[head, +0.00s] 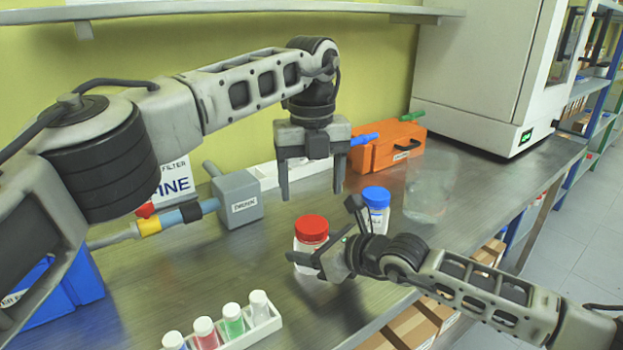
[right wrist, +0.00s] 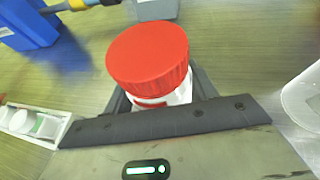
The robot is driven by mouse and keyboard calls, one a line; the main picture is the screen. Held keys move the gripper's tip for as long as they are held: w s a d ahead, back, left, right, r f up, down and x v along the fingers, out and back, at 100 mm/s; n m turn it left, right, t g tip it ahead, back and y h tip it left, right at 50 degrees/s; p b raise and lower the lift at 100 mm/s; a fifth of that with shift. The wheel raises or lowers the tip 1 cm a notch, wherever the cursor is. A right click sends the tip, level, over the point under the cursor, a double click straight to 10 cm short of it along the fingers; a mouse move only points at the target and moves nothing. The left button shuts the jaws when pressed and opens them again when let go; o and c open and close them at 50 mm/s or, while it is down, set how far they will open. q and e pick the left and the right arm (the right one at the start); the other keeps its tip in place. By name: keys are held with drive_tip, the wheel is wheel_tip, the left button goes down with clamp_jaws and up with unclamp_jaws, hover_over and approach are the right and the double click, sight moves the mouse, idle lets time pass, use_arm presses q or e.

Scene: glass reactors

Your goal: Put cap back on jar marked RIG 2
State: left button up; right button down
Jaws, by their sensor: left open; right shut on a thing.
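A white jar (head: 310,262) with a red cap (head: 311,228) stands upright on the bench. My right gripper (head: 325,235) is shut on this jar, with one finger on each side below the cap. The right wrist view shows the red cap (right wrist: 150,55) over the jar's mouth, with a little of the white jar (right wrist: 178,97) and red marking below it. I cannot read its label or tell how tightly the cap sits. My left gripper (head: 311,197) is open and empty, above and behind the red cap, fingers pointing down. A blue-capped white jar (head: 376,208) stands behind the right gripper; its label is unreadable.
A clear glass vessel (head: 432,190) stands right of the blue-capped jar. A rack of several capped vials (head: 265,331) is in front. A grey box (head: 238,198) with a tap and an orange box (head: 390,147) stand behind. The bench between rack and grey box is free.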

sight(311, 224)
use_arm(q)
wheel_tip(311, 224, down, 8)
drive_tip(key=shift+r, duration=0.25)
drive_tip(key=c, duration=1)
drive_tip(key=o, duration=1.1)
drive_tip(key=shift+r, duration=0.15)
drive_tip(key=shift+r, duration=2.15)
drive_tip(key=shift+c, duration=0.5)
